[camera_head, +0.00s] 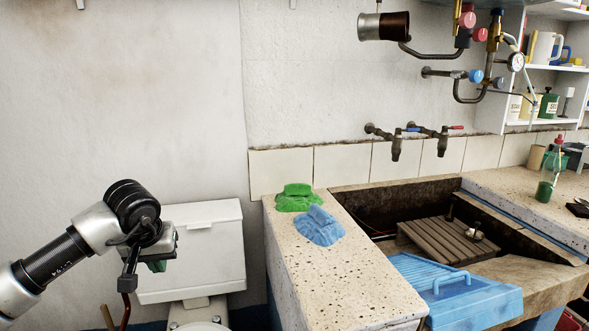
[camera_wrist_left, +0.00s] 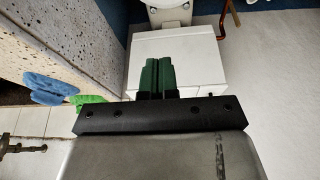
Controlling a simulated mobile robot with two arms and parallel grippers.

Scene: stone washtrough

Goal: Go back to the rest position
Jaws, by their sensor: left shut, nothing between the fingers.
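My left gripper (camera_head: 157,265) is at the left in the head view, in front of the white toilet cistern and left of the stone washtrough (camera_head: 345,275). In the left wrist view its two green fingers (camera_wrist_left: 157,77) are together with nothing between them. The gripper is apart from the trough and the cloths. My right gripper is not in view.
A green cloth (camera_head: 297,198) and a blue cloth (camera_head: 319,227) lie on the trough's left ledge. A blue washboard-like tray (camera_head: 455,295) sits at the basin's front. The white cistern (camera_head: 200,250) stands behind my left gripper. Taps (camera_head: 397,148) project from the wall above the basin.

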